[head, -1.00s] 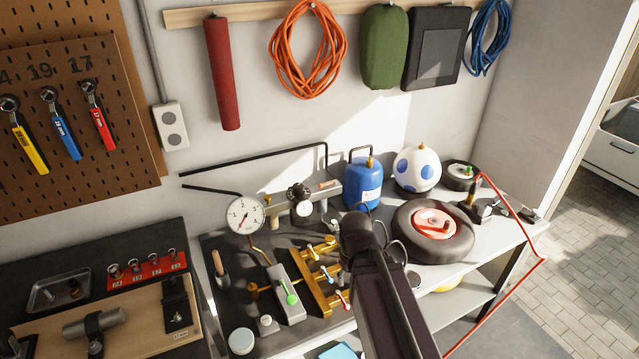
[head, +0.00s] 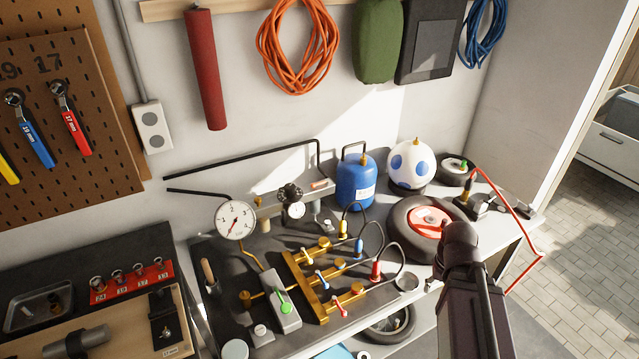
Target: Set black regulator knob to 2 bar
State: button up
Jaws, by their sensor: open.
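The black regulator knob (head: 290,193) sits on top of the regulator at the back of the bench, upright and uncovered. A small white regulator gauge (head: 296,210) faces me just below it; its reading is too small to tell. A larger round dial gauge (head: 236,220) stands to the left, with numbers around its face and a thin needle. My arm rises from the bottom right, over the front edge of the bench, well to the right of the knob. My gripper does not show; only dark arm links are visible.
A brass manifold (head: 310,285) with coloured valves and black hoses lies in front of the regulator. A blue gas cylinder (head: 355,182), a white spotted tank (head: 409,168) and a wheel (head: 412,232) stand to the right. A black pipe (head: 245,160) runs along the wall behind.

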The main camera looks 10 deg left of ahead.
aim_at(290, 189)
jog(key=z, duration=0.35)
jog(key=k, duration=0.7)
jog(key=u, duration=1.15)
jog(key=i, duration=1)
jog(key=z, duration=0.05)
